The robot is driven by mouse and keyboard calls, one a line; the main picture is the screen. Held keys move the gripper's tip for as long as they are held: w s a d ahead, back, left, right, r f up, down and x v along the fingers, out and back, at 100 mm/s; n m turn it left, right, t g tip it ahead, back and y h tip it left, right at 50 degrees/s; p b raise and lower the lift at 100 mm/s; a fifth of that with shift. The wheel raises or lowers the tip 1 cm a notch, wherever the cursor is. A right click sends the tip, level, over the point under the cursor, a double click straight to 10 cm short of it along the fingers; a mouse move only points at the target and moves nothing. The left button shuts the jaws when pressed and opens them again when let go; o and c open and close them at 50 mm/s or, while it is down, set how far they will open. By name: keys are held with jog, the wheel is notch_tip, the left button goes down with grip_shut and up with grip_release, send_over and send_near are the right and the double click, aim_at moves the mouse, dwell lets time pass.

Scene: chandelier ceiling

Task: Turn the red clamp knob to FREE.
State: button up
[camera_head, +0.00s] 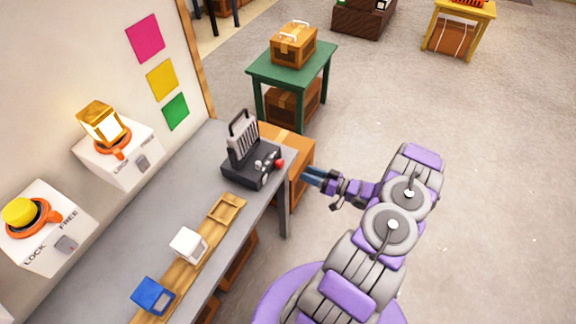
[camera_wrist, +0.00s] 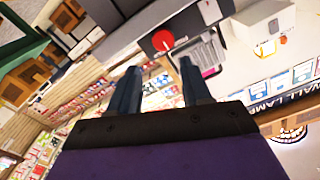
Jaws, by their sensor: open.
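The red knob (camera_head: 280,163) sits on the right side of a black device (camera_head: 246,172) at the far end of the grey bench. The device carries an upright ribbed grey panel with a handle and some small pale knobs. In the wrist view the red knob (camera_wrist: 163,40) shows round and face-on, just beyond the fingertips. My gripper (camera_head: 306,177) is to the right of the knob, past the bench edge, apart from it. In the wrist view its two blue fingers (camera_wrist: 157,72) are spread with nothing between them. I cannot read any marking at the red knob.
On the bench (camera_head: 128,213) a wooden rail (camera_head: 184,267) holds a blue block (camera_head: 152,295) and a white block (camera_head: 188,244). A cardboard box (camera_head: 298,165) stands behind my gripper. Floor to the right is clear.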

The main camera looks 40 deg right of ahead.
aim_at(283, 164)
jog(key=w+a, duration=0.4)
jog(key=w, duration=0.1)
jog(key=shift+r+b, duration=0.2)
jog(key=shift+b, duration=0.2)
jog(key=w, duration=0.3)
jog(key=shift+d+f, duration=0.2)
jog(key=shift+d, duration=0.15)
jog(key=shift+w+d+b, duration=0.15)
jog(key=shift+w+b, duration=0.1)
jog(key=shift+b, duration=0.05)
jog(key=shift+w+a+r, duration=0.1)
jog(key=shift+w+a, duration=0.05)
jog(key=shift+a, duration=0.3)
jog(key=shift+w+a+r, duration=0.1)
jog(key=shift+a, duration=0.3)
jog(key=shift+d+f, duration=0.1)
jog(key=shift+d, duration=0.25)
jog(key=c, duration=0.8)
jog(key=shift+o, duration=0.2)
